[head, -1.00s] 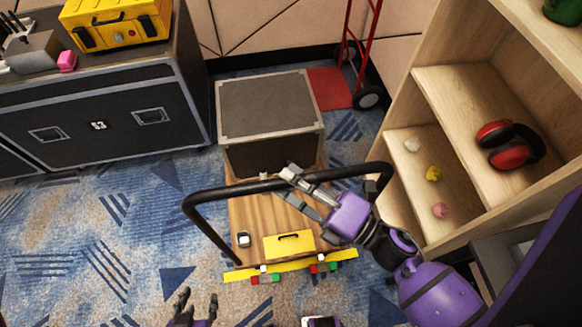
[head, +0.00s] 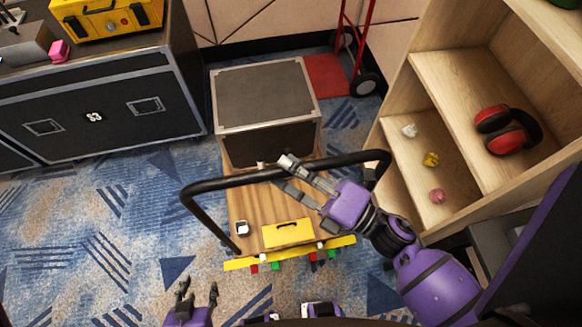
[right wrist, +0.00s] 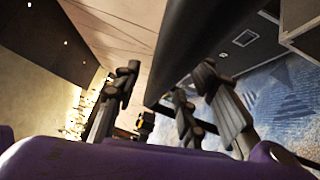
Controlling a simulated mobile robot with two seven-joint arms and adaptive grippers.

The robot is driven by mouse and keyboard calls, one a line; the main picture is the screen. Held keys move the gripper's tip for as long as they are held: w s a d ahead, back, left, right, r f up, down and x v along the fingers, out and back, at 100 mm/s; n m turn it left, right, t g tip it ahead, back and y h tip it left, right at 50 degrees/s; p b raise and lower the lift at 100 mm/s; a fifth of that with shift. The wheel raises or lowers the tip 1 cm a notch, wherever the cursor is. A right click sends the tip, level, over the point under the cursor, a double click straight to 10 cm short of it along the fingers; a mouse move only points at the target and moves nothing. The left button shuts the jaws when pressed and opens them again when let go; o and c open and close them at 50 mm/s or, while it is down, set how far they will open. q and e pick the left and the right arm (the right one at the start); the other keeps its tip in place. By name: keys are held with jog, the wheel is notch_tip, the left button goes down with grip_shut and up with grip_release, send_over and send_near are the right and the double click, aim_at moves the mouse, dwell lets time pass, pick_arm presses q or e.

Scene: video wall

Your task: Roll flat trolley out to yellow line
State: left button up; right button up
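The flat trolley has a wooden deck (head: 255,208) and a black tubular handle (head: 188,205) arching over its near end. A grey-topped flight case and a small yellow case (head: 288,234) stand on the deck. A yellow strip (head: 290,254) runs along the deck's near edge; I cannot tell whether it is on the floor or part of the trolley. My right gripper (head: 279,172) is at the handle's top bar, open, one finger on each side. In the right wrist view the dark bar (right wrist: 195,40) passes between the fingers with gaps. My left gripper (head: 198,287) is open, empty, low over the carpet.
A wooden shelf unit (head: 450,95) with red ear defenders (head: 507,130) stands close on the right. A large black case (head: 95,115) is at left; a red hand truck (head: 365,40) is behind. Small red and green blocks show beside the strip. Carpet at the lower left is clear.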

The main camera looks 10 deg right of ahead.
jog(key=v, duration=1.2)
